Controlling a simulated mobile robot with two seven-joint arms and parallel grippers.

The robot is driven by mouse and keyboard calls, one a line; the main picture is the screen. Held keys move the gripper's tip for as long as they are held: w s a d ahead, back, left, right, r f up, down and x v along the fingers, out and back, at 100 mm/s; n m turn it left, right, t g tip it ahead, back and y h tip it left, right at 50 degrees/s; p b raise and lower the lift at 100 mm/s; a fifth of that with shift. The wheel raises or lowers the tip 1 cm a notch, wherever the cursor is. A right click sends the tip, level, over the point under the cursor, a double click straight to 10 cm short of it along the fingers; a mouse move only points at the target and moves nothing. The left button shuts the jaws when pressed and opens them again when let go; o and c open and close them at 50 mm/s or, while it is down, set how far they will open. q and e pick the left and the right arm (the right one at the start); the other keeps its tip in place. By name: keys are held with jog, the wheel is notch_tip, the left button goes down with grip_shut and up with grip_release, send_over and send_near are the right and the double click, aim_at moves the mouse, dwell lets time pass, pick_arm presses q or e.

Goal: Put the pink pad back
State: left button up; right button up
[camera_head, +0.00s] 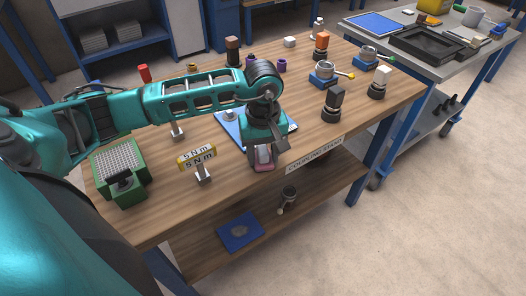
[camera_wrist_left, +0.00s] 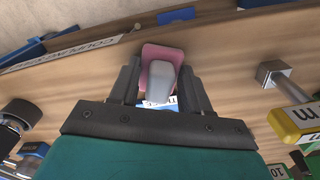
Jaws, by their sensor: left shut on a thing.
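The pink pad (camera_head: 264,167) is below my left gripper (camera_head: 264,154), near the front edge of the wooden table. In the left wrist view, the pink pad (camera_wrist_left: 162,51) has a pale grey raised grip (camera_wrist_left: 161,82) between the two dark fingers. My left gripper is shut on this grip, with the fingers on either side. I cannot tell whether the pad touches the table. A blue mat (camera_head: 229,123) lies just behind the gripper, partly hidden by my arm. My right gripper is not in view.
A yellow "5 N m" sign (camera_head: 197,158) on a stand and a green block with a grid top (camera_head: 118,168) stand to the left. A black-topped piece (camera_head: 333,102) stands to the right. Bare wood lies between the gripper and the sign.

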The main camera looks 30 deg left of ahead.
pick_arm(q)
jog(key=o, duration=0.9)
jog(key=shift+f, duration=0.15)
jog(key=shift+o, duration=0.2)
